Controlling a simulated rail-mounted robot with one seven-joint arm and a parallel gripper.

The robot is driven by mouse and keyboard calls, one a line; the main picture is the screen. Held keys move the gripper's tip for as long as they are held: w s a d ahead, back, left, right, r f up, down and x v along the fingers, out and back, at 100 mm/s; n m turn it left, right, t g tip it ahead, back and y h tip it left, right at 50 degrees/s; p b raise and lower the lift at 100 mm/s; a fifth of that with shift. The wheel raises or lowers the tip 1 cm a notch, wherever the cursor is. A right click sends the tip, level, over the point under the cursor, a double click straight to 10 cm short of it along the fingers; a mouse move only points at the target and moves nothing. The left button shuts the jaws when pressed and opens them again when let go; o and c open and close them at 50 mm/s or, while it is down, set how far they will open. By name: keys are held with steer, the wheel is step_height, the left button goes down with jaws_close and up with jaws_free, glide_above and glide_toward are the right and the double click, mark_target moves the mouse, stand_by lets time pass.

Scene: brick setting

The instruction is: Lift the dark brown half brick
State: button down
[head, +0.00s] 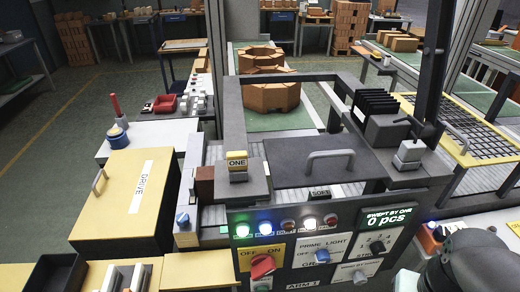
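A small dark brown block (205,184), which looks like the dark brown half brick, sits just left of the yellow block marked ONE (237,160). It is at the left side of the grey machine frame, on or beside the light ribbed surface. Its lower part is partly hidden, and I cannot tell exactly what it rests on. My gripper is not in view. A dark rounded shape at the bottom right corner looks like part of my arm.
A control panel (315,248) with knobs and lights faces me. A grey handled cover (320,172) lies right of the brick, and a yellow DRIVE cover (128,200) to its left. A grey upright frame post (233,118) rises close behind the brick. Orange-brown bricks (268,97) lie farther back.

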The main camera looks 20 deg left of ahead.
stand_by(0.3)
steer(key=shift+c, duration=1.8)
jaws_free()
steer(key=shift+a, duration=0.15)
